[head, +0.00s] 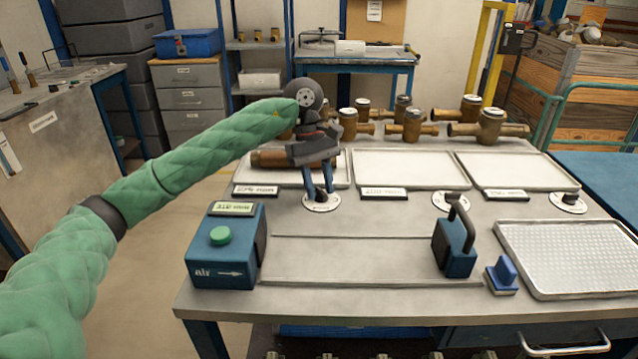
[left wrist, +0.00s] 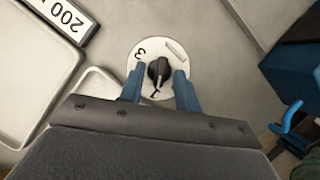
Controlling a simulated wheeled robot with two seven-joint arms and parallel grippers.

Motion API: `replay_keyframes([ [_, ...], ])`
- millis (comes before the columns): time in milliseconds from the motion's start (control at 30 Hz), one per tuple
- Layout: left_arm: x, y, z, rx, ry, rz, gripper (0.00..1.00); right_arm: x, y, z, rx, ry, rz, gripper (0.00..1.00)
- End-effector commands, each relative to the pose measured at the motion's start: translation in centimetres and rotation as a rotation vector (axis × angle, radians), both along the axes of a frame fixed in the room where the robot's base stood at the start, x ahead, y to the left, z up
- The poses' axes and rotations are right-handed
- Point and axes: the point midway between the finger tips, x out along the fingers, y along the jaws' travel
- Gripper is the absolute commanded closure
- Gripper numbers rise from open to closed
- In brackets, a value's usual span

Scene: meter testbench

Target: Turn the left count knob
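The left count knob is a small black knob (head: 320,195) on a round white dial (head: 310,205) at the front of the left tray. In the left wrist view the knob (left wrist: 159,70) sits upright in the middle of its dial (left wrist: 137,58), whose printed 3 and 1 show. My left gripper (head: 320,190) points down over the dial. In the left wrist view its two blue fingers (left wrist: 159,88) stand on either side of the knob, with a gap on each side. It is open and holds nothing. My right gripper is not in view.
Two similar dials, a middle one (head: 451,202) and a right one (head: 568,203), stand along the same row. White trays (head: 410,168) and brass meters (head: 412,125) lie behind. A blue air box (head: 225,250) and a blue clamp with handle (head: 455,250) stand on the bench front.

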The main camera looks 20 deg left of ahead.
Motion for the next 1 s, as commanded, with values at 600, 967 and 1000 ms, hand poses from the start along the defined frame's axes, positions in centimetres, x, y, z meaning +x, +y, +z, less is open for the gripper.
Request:
replay_keyframes([
  [600,1.7,1.7,5.6,-0.001,-0.002,0.001,0.67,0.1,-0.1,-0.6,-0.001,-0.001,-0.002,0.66],
  [967,2.2,2.2,7.2,-0.001,-0.001,0.0,0.67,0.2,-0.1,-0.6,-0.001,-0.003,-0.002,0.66],
  [1000,2.2,2.2,7.2,0.0,0.0,0.0,0.67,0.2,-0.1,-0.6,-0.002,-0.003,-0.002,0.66],
])
